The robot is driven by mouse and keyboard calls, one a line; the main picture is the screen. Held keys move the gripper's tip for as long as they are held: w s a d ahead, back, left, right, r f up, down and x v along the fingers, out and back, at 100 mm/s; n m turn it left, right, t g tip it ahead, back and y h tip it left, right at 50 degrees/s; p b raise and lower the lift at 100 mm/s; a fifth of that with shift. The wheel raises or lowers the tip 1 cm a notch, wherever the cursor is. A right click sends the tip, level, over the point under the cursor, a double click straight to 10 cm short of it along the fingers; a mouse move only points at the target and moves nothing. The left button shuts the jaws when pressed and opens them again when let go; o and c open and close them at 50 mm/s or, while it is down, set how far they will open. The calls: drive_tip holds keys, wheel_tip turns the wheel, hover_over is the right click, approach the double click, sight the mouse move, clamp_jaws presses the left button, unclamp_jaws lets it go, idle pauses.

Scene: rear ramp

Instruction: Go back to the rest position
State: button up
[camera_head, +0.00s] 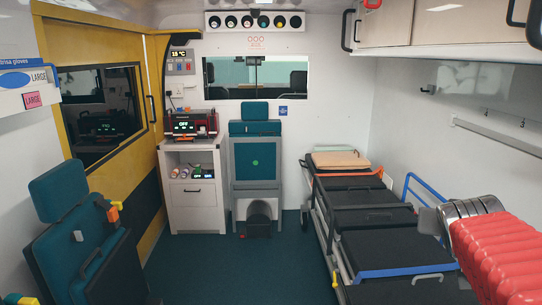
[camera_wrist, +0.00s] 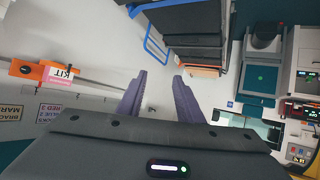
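My gripper (camera_wrist: 159,76) shows in the wrist view with two purple fingers apart, and nothing is between them. It is open and empty, with the pale wall behind the gap. The gripper's fingers are not visible in the head view.
In the head view, the black stretcher (camera_head: 375,218) with blue rails runs along the right wall. A teal seat (camera_head: 255,165) and a white cabinet (camera_head: 193,205) stand at the back. Another teal seat (camera_head: 85,250) is at left. The middle floor (camera_head: 235,275) is clear. An orange kit (camera_wrist: 30,70) is on the wall.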

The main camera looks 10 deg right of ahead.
drive_tip(key=s+a+f+n+g+y, duration=0.1)
drive_tip(key=s+a+f, duration=0.3)
drive_tip(key=a, duration=0.6)
drive_tip(key=s+a+f+n+g+y, duration=0.1)
drive_tip(key=s+a+f+n+y, duration=0.2)
drive_tip(key=a, duration=0.7)
drive_tip(key=s+a+f+n+g+y, duration=0.1)
drive_tip(key=s+a+f, duration=0.4)
drive_tip(key=a, duration=0.5)
drive_tip(key=s+n+y, duration=0.1)
drive_tip(key=s+y, duration=0.1)
drive_tip(key=shift+f+n+y, duration=0.3)
drive_tip(key=shift+f, duration=0.05)
